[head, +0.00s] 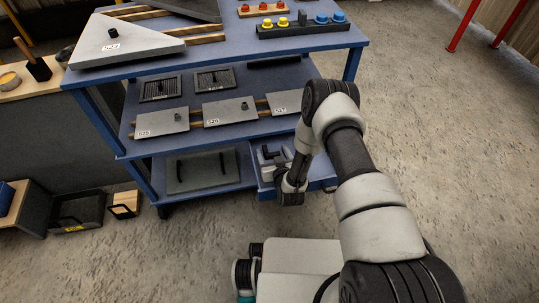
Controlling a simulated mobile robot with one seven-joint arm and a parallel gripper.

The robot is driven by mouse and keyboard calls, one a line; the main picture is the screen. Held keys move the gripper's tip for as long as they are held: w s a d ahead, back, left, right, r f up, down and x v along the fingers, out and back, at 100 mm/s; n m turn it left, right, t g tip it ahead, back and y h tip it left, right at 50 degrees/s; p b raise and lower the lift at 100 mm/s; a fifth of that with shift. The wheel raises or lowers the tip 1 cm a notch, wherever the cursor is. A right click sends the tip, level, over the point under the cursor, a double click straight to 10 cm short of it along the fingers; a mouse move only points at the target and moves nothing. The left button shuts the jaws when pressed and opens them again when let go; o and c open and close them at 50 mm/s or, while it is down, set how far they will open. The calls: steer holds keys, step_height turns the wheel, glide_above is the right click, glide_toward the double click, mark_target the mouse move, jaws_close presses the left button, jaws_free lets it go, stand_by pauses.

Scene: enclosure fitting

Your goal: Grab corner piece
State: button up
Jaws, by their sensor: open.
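My gripper (291,186) hangs low at the front right of the blue rack, at the end of my downward-reaching arm. It is open, but its fingertips are small and hard to make out. It is over or beside a blue open drawer (265,190) on the bottom level. A small dark angular piece (269,153) lies in the drawer just left of the gripper; I cannot tell whether they touch. A light grey triangular plate (140,44) with a black knob and a label lies on the rack's top. A darker triangular plate (185,8) is behind it.
The middle shelf holds grey plates (160,121) with knobs and dark vented panels (160,87). Blue and yellow knobs (300,24) sit on top. A dark bin (78,211) is at left.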

steer(key=c, duration=1.1)
steer(key=shift+r, duration=0.1)
